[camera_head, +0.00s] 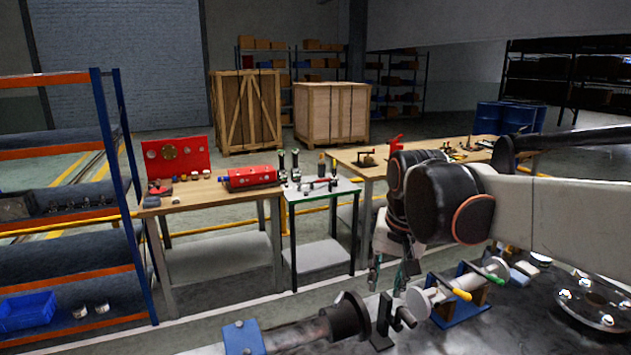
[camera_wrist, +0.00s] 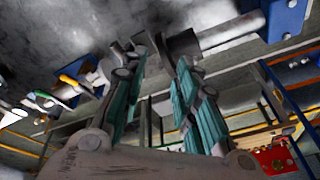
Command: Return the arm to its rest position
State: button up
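My arm (camera_head: 535,205) reaches in from the right in the head view, with dark rounded joints near its end. My gripper (camera_head: 387,284) points down above the front bench, close to a dark upright bracket (camera_head: 384,318). In the wrist view my gripper (camera_wrist: 160,58) shows two teal-padded fingers spread apart with nothing held between them. The dark bracket (camera_wrist: 181,45) lies beyond the fingertips there; I cannot tell the exact gap.
The front bench (camera_head: 500,330) carries a shaft (camera_head: 300,335), a blue block (camera_head: 243,338), a yellow-tipped rod (camera_head: 461,294) and a bolted flange (camera_head: 592,300). A small side table (camera_head: 320,190), wooden benches and a blue-orange shelf (camera_head: 70,155) stand behind.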

jog(key=s+d+f+n+t+b, duration=0.1)
jog(key=s+d+f+t, duration=0.1)
jog(key=s, duration=0.7)
jog(key=s+d+f+n+t+b, duration=0.2)
jog(key=s+d+f, duration=0.2)
jog(key=s+f, duration=0.3)
jog(key=shift+s, duration=0.85)
